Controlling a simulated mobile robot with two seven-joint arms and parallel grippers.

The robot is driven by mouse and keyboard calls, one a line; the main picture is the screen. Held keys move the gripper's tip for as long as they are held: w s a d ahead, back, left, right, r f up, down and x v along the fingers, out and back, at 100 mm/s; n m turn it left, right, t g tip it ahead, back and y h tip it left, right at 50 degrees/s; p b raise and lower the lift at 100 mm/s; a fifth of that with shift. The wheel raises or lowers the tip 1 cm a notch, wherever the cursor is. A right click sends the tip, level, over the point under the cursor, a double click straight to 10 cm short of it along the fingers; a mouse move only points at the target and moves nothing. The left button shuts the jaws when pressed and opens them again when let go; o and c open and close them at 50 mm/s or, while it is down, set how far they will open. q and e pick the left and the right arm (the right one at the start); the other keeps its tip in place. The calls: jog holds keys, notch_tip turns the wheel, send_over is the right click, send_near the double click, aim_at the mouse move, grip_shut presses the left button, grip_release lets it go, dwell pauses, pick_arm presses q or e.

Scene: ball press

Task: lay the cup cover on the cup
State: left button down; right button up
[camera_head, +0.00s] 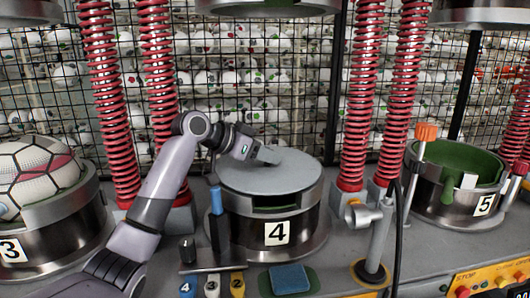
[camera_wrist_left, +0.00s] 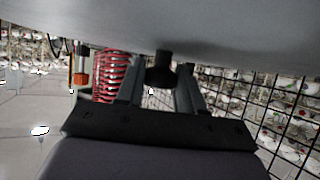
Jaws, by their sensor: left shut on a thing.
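The cup cover (camera_head: 272,180) is a grey flat disc at the top of cup 4 (camera_head: 310,232), a dark metal cup with a "4" label. It lines up roughly with the cup's rim, but I cannot tell whether it rests on it or hangs just above. A dark green gap shows below its front edge. My left gripper (camera_head: 264,154) is at the cover's far side. In the left wrist view, its fingers (camera_wrist_left: 160,88) are shut around a dark knob (camera_wrist_left: 163,68) under the broad grey cover (camera_wrist_left: 190,30). The right gripper is not in view.
Cup 3 (camera_head: 60,240) holds a ball (camera_head: 35,175) at left. Cup 5 (camera_head: 440,210) stands open at right. Red springs (camera_head: 160,80) flank the cups, with wire mesh behind.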

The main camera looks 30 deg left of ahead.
pick_arm(q)
jog(key=c, duration=0.6)
grip_release()
jog(key=shift+f, duration=0.15)
jog(key=shift+b+v, duration=0.65)
jog(key=shift+v, duration=3.05)
jog(key=shift+w, duration=0.1)
jog(key=shift+d, duration=0.1)
